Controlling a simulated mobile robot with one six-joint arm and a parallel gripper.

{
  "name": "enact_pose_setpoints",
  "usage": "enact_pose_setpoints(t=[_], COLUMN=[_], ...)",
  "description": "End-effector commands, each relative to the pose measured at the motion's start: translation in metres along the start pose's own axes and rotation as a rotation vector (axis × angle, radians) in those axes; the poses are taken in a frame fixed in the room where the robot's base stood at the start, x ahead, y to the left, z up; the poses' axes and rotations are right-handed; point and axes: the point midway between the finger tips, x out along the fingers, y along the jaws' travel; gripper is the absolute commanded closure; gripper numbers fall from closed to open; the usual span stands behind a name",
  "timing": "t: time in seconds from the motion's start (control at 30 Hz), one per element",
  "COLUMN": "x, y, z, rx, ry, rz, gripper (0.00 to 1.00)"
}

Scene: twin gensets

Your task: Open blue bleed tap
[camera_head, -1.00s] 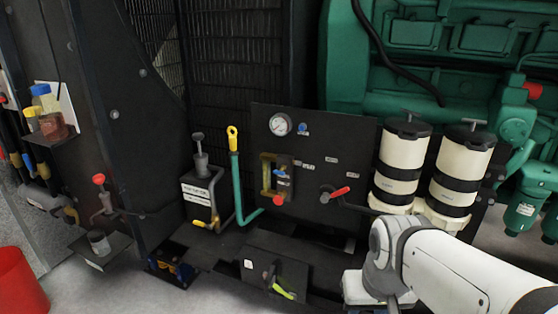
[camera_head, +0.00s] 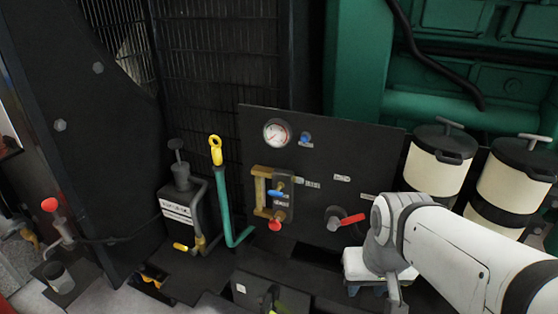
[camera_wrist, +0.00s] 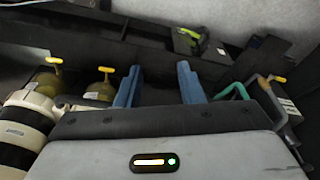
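A dark panel (camera_head: 345,150) carries a small blue knob (camera_head: 305,137) beside a round gauge (camera_head: 277,134). A blue lever (camera_head: 277,194) sits on a brass loop fitting (camera_head: 258,188), above a red knob (camera_head: 276,223). The labels are too small to read, so I cannot tell which blue handle is the bleed tap. My gripper (camera_wrist: 158,72) is open, with its two blue fingers apart and nothing between them. In the head view my wrist is right of and below both blue handles, clear of them. Neither blue handle can be made out in the wrist view.
A red-handled valve (camera_head: 350,219) is on the panel close to my wrist. Two cream filter canisters (camera_head: 435,170) stand at the right. A teal pipe (camera_head: 224,198) with a yellow ring top and a hand pump box (camera_head: 180,207) stand left of the panel.

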Motion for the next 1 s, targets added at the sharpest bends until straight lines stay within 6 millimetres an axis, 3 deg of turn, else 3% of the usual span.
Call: enact_pose_setpoints(t=[0.13,0.23,0.37,0.47,0.6,0.7,0.8,1.0], x=[0.005,0.023,0.061,0.088,0.111,0.121,0.125,0.123], y=[0.0,0.006,0.004,-0.007,-0.035,-0.065,-0.093,-0.133], z=[-0.004,-0.021,-0.071,-0.12,-0.184,-0.218,-0.241,-0.26], rx=[0.015,0.09,0.271,0.446,0.673,0.79,0.886,0.979], ry=[0.015,0.083,0.275,0.466,0.696,0.79,0.824,0.774], rz=[0.003,0.013,-0.004,-0.088,-0.326,-0.565,-0.809,-1.165], gripper=[0.66,0.66,0.66,0.66,0.66,0.66,0.66,0.66])
